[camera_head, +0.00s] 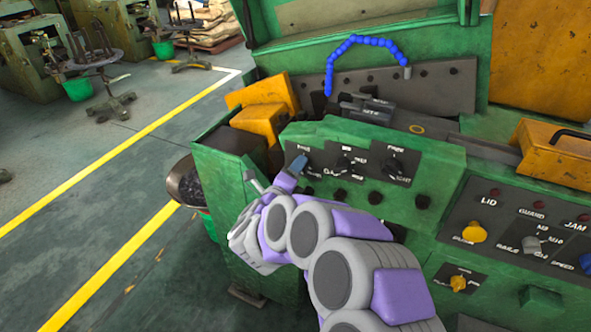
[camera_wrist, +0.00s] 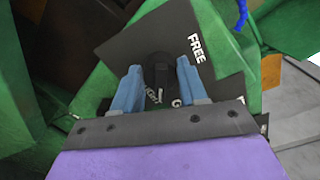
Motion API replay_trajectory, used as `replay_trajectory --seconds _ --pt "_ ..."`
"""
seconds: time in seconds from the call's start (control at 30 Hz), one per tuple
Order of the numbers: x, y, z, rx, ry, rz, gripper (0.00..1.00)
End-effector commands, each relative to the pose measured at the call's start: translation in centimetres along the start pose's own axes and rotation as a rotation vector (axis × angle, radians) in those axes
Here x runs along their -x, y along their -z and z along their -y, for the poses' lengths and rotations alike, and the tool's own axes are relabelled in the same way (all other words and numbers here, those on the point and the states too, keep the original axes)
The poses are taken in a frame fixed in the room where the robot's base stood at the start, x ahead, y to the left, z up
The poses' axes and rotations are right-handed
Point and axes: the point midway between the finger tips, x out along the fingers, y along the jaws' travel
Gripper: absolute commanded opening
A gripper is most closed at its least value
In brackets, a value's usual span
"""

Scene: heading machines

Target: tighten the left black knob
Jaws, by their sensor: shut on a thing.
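The left black knob (camera_wrist: 157,75) sits on a black plate (camera_wrist: 205,62) marked "FREE" in the wrist view. My gripper (camera_wrist: 158,69) has one blue-grey finger on each side of the knob and is shut on it. In the head view my gripper (camera_head: 296,164) is at the left end of the green control box and hides this knob. A middle black knob (camera_head: 343,163) and a right black knob (camera_head: 394,167) stand on similar plates to the right. The lettering under the left knob is partly covered by my gripper.
Several round dark knobs (camera_head: 375,197) line the box below the plates. A panel with a yellow knob (camera_head: 474,232) is at the right. A blue segmented hose (camera_head: 370,41) arches above. A dark bowl (camera_head: 184,183) stands left of the machine. The floor farther left is open.

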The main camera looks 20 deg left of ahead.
Motion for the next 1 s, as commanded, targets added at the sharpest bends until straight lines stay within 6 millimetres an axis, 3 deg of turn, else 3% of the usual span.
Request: replay_trajectory --seconds 0.1,0.13,0.37,0.73,1.0 --pt "0.1 0.4 -0.8 0.006 -0.016 -0.008 0.12" --pt "0.1 0.4 -0.8 0.006 -0.015 -0.008 0.45" --pt "0.1 0.3 -0.5 0.004 -0.010 -0.005 0.67" --pt "0.9 0.0 -0.2 0.003 -0.005 -0.002 0.68" --pt "6.0 -0.2 0.0 0.001 -0.008 0.001 0.68"
